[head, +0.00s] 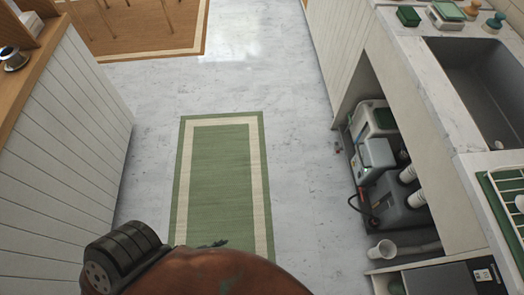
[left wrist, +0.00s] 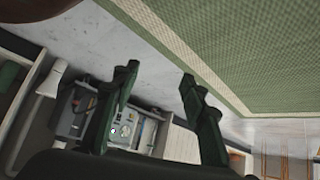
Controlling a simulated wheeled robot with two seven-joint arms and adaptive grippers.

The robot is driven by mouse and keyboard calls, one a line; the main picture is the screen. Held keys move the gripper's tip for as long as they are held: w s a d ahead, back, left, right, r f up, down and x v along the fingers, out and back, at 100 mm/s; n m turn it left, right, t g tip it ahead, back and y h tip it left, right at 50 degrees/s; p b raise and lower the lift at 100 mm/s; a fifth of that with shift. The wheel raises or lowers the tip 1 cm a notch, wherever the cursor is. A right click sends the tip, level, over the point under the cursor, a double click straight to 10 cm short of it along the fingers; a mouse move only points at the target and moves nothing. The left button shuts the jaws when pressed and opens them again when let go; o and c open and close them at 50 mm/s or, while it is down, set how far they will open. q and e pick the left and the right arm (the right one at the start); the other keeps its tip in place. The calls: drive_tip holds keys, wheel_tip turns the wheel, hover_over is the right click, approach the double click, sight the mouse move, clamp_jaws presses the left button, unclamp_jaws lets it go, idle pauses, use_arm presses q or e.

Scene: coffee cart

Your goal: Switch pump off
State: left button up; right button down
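Under the right-hand counter, a pale grey unit with a dark green part (head: 377,157) sits beside a darker grey tank (head: 397,201) with white cylinders; I take this equipment to hold the pump. In the left wrist view, a grey box with a small panel (left wrist: 124,129) shows below and behind the fingers, with a small pink-red spot on it. Its switch position is too small to tell. My left gripper (left wrist: 157,80) is open and empty, its two dark green fingers apart. In the head view my arm mostly hides it. My right gripper is not in view.
The counter with its sink (head: 485,88) overhangs the equipment bay. A white pipe end (head: 382,250) and a dark box (head: 452,279) lie near the bay's front. A green rug (head: 222,165) covers the open floor. A white panelled cabinet (head: 62,140) stands at left.

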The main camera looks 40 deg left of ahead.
use_arm(q)
drive_tip(key=s+a+r+g+y+p, duration=0.1)
drive_tip(key=s+a+r+g+p, duration=0.2)
drive_tip(key=s+r+p, duration=0.5)
drive_tip(key=s+a+r+g+y+p, duration=0.1)
drive_tip(key=s+a+r+g+p, duration=0.3)
drive_tip(key=p, duration=2.3)
drive_tip(key=s+r, duration=0.5)
drive_tip(key=s, duration=0.2)
drive_tip(key=shift+s+r+n, duration=0.2)
drive_tip(key=shift+n, duration=0.2)
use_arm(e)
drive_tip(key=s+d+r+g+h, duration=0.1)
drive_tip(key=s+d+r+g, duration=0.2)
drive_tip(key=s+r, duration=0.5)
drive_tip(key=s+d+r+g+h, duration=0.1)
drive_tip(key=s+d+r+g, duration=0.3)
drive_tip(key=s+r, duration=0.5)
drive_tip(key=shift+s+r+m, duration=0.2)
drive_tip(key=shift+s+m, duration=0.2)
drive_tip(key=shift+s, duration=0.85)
use_arm(q)
drive_tip(key=shift+c, duration=0.4)
